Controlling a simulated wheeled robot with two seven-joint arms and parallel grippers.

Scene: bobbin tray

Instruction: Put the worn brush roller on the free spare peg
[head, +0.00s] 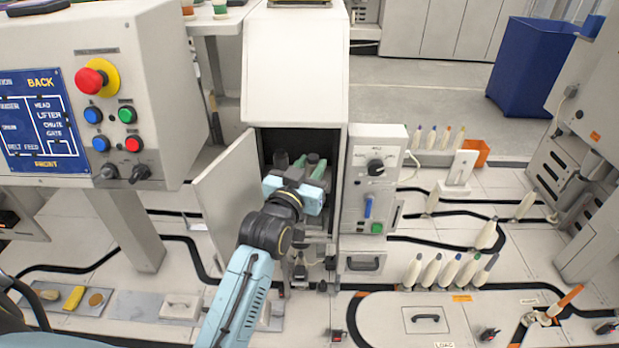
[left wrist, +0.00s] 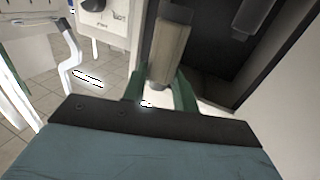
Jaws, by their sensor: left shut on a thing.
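My left gripper (head: 310,166) reaches into the open cabinet (head: 296,60). Its green fingers are shut on a tan, worn-looking brush roller, which shows clearly between them in the left wrist view (left wrist: 172,48). In the head view the roller is small and mostly hidden by the fingers and my wrist. A dark grey cylinder (head: 282,160) stands to the left of the gripper inside the cabinet. A grey cylinder also shows at the upper right of the left wrist view (left wrist: 252,18). I cannot tell which peg is free. My right gripper is not in view.
The cabinet door (head: 225,190) stands open to the left of my arm. A control box (head: 372,180) with a knob is fixed at the cabinet's right. A button console (head: 110,90) is at the left. Several pale bobbins (head: 450,271) stand on the right-hand deck.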

